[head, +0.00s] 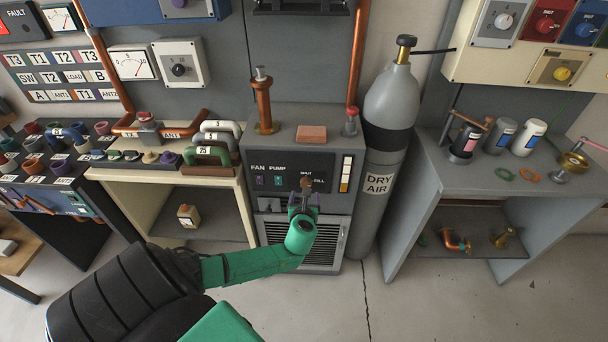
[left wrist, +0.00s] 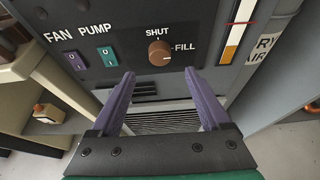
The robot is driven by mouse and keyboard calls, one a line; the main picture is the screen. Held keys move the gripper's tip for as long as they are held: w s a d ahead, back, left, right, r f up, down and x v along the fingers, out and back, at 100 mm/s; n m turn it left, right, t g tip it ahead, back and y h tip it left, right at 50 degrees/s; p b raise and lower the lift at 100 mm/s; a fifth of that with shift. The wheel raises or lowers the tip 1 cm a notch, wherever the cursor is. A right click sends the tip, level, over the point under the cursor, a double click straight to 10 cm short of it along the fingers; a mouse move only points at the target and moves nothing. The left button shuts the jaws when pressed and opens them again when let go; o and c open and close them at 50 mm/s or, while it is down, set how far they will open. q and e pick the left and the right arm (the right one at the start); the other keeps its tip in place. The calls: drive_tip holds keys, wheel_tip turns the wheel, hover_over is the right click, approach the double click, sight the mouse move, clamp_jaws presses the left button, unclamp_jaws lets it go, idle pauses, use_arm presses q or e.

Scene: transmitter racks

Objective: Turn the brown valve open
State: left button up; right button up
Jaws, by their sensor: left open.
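The brown valve is a round brown knob (left wrist: 159,52) on the dark front panel of a grey cabinet. It has SHUT printed above it and FILL to its right. In the head view the knob (head: 306,183) is just above my left gripper's fingers. My left gripper (left wrist: 160,74) is open and empty, its purple fingers pointing at the panel. The knob appears between and beyond the fingertips, apart from them. In the head view the left gripper (head: 304,203) is small and partly hidden by its wrist.
FAN (left wrist: 75,60) and PUMP (left wrist: 107,56) switches sit left of the knob. A grey DRY AIR cylinder (head: 377,183) stands close on the right. A cream bench (head: 215,178) with pipe handles is on the left, a grey bench (head: 430,175) on the right.

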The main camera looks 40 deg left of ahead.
use_arm(q)
drive_tip(key=v, duration=0.6)
drive_tip(key=shift+s+d, duration=0.1)
drive_tip(key=s+f+n+g+h, duration=0.25)
drive_tip(key=s+f+n, duration=0.4)
drive_tip(key=f, duration=0.55)
drive_tip(key=s+f+n+g+h, duration=0.2)
drive_tip(key=s+f+n+g, duration=0.35)
drive_tip(key=f, duration=0.65)
drive_tip(key=s+d+f+n+h, duration=0.1)
drive_tip(key=s+d+f+n, duration=0.2)
drive_tip(key=s, duration=0.5)
drive_tip(key=s+d+f+n+g+h, duration=0.1)
drive_tip(key=s+d+f+n, duration=0.2)
drive_tip(key=s+f+n, duration=0.2)
drive_tip(key=s+d+f+n+h, duration=0.1)
drive_tip(key=s+d+f+n, duration=0.2)
drive_tip(key=s+n, duration=0.3)
drive_tip(key=s+f, duration=0.1)
drive_tip(key=s, duration=0.3)
drive_tip(key=shift+s+d+g+h, duration=0.3)
drive_tip(key=shift+s+h, duration=0.05)
